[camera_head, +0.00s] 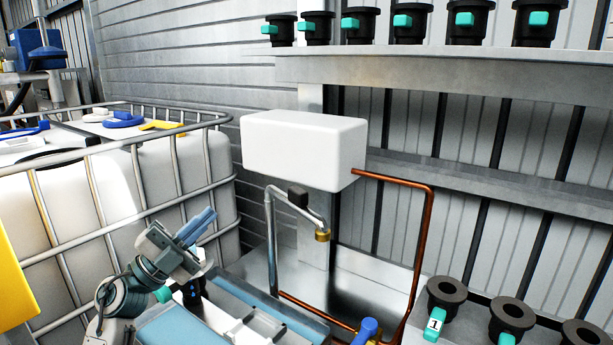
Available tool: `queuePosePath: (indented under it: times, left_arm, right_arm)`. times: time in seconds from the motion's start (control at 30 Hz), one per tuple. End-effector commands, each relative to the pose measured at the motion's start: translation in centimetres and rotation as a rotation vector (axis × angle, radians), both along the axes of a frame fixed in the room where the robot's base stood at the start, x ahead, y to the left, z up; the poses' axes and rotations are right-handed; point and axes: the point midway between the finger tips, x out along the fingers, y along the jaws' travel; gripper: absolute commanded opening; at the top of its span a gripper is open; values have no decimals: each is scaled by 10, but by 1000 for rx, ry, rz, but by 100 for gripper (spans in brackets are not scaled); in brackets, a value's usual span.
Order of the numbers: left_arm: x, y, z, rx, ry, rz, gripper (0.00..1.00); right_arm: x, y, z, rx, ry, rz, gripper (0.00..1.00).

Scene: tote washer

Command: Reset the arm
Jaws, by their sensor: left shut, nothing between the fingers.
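My left arm comes in from the lower left. My left gripper (203,222) has blue fingers, which are shut with nothing between them. It points up and to the right, in front of the white tank (195,165) in its metal cage. It appears apart from the fittings around it. My right gripper is not in view.
A white box (303,145) hangs on the wall, with a copper pipe (428,230) on its right. A bent metal tap pipe (271,240) rises right of the gripper. Several black fittings (465,22) line the upper shelf, and others (445,295) stand lower right.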

Motion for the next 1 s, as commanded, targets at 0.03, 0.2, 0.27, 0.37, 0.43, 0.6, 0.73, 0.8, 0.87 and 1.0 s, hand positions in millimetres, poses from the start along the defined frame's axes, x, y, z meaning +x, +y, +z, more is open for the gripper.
queuePosePath:
  times: [0.03, 0.2, 0.27, 0.37, 0.43, 0.6, 0.73, 0.8, 0.87, 1.0]
  left_arm:
    - [-3, 8, -8, -83, 31, 43, 0]
    - [-8, 45, -37, -341, 169, 227, 0]
    - [-10, 59, -53, -420, 234, 295, 0]
    - [-16, 81, -87, -537, 367, 415, 0]
    - [-23, 95, -115, -604, 472, 501, 0]
    - [-53, 119, -194, -717, 772, 704, 0]
    - [-92, 126, -259, -748, 1037, 847, 0]
    - [-118, 125, -293, -746, 1192, 917, 0]
    - [-144, 121, -321, -730, 1328, 970, 0]
    - [-204, 109, -368, -666, 1608, 1054, 0]
  right_arm:
    - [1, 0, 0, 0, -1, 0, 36]
    - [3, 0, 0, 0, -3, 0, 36]
    - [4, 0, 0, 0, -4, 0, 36]
    - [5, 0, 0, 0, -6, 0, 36]
    - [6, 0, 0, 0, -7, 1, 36]
    - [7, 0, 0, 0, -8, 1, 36]
    - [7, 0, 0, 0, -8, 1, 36]
    - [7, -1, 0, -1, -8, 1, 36]
    - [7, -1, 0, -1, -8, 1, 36]
    - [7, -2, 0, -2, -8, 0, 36]
